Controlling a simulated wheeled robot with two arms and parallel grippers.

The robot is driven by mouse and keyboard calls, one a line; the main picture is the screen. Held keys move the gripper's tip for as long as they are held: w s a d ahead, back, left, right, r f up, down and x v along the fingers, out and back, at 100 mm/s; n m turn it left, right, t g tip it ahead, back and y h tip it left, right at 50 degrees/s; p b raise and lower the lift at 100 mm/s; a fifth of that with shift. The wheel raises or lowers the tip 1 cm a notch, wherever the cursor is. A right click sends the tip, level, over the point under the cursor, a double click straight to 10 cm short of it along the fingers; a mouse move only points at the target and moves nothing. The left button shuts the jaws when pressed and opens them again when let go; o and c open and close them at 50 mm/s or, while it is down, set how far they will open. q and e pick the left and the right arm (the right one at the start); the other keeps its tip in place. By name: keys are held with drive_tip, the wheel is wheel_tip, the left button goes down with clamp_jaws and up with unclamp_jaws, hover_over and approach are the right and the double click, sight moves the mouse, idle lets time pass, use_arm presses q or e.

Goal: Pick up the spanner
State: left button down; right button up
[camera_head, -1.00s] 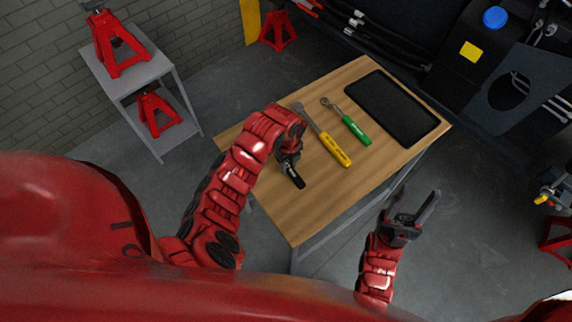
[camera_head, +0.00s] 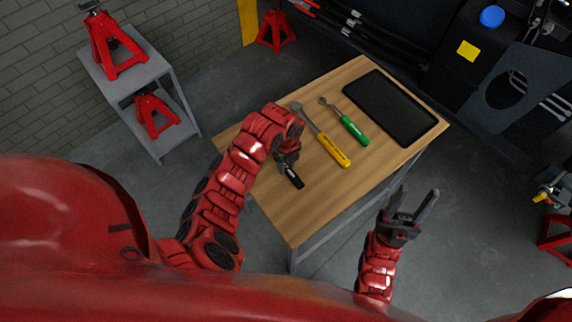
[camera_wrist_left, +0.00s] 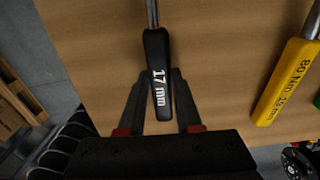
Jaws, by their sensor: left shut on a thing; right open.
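The spanner has a black handle (camera_head: 291,176) marked "17 mm" and lies over the near left part of the wooden table. Its metal shaft runs away from the handle in the left wrist view, and its far end is cut off there. My left gripper (camera_head: 283,160) is shut on the spanner's handle. In the left wrist view its fingers (camera_wrist_left: 159,82) sit on either side of the lower handle (camera_wrist_left: 157,58). I cannot tell whether the spanner touches the tabletop. My right gripper (camera_head: 413,209) is open and empty, off the table's near right side.
A yellow-handled tool (camera_head: 334,150) and a green-handled ratchet (camera_head: 354,130) lie on the wooden table (camera_head: 315,212) right of the spanner. A black tray (camera_head: 392,107) fills the far right part. A grey shelf (camera_head: 118,80) with red stands is at left. The near tabletop is clear.

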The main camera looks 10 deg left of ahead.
use_arm(q)
drive_tip(key=shift+w+r+b, duration=0.1)
drive_tip(key=shift+r+b, duration=0.45)
drive_tip(key=shift+r, duration=0.2)
drive_tip(key=shift+d+r+b, duration=0.25)
drive_tip(key=shift+r+b, duration=0.1)
drive_tip(key=shift+r, duration=0.65)
drive_tip(key=s+d, duration=0.2)
drive_tip(key=d, duration=0.2)
drive_tip(key=s+d+r, duration=0.1)
drive_tip(key=s+d, duration=0.2)
drive_tip(key=d, duration=0.2)
drive_tip(key=s+d, duration=0.2)
drive_tip(key=d, duration=0.2)
drive_tip(key=shift+s+d+r, duration=0.2)
drive_tip(key=shift+s+d, duration=0.05)
drive_tip(key=shift+d, duration=0.1)
drive_tip(key=c, duration=1.3)
unclamp_jaws()
clamp_jaws()
